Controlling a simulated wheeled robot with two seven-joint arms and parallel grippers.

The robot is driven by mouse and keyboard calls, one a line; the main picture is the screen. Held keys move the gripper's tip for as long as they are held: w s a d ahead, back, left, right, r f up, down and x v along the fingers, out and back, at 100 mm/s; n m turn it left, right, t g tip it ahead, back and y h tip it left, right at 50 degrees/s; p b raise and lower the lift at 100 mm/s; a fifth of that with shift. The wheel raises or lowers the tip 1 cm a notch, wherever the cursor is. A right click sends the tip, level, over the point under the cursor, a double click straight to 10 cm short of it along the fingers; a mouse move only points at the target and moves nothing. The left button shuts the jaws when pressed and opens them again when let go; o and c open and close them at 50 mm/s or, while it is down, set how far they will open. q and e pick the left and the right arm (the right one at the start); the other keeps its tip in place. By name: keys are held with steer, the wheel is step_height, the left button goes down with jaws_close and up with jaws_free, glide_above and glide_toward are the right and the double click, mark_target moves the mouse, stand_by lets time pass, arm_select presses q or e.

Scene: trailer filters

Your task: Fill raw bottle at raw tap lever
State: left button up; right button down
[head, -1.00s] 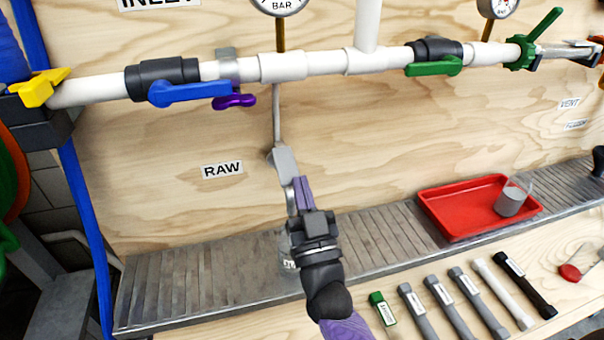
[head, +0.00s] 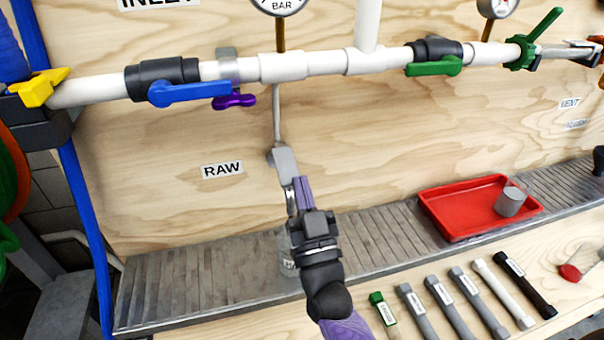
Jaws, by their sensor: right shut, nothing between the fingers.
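My right gripper (head: 303,186) has purple fingers and is shut with nothing between them. It is at the grey raw tap (head: 282,162), close beside the tap's narrow lower part; whether it touches cannot be told. The tap hangs on a thin tube below the white pipe, right of the RAW label (head: 222,170). A small container, apparently the raw bottle (head: 286,262), stands on the metal grating below the tap. My gripper and wrist hide much of it, and its fill level cannot be read. My left gripper is out of view.
The white pipe (head: 325,65) carries blue (head: 190,93), purple (head: 234,101) and green (head: 434,67) handles. The slatted grating (head: 190,275) runs below. A red tray (head: 455,215) with a grey cup (head: 510,202) is at right. Several labelled tubes (head: 440,292) lie in front.

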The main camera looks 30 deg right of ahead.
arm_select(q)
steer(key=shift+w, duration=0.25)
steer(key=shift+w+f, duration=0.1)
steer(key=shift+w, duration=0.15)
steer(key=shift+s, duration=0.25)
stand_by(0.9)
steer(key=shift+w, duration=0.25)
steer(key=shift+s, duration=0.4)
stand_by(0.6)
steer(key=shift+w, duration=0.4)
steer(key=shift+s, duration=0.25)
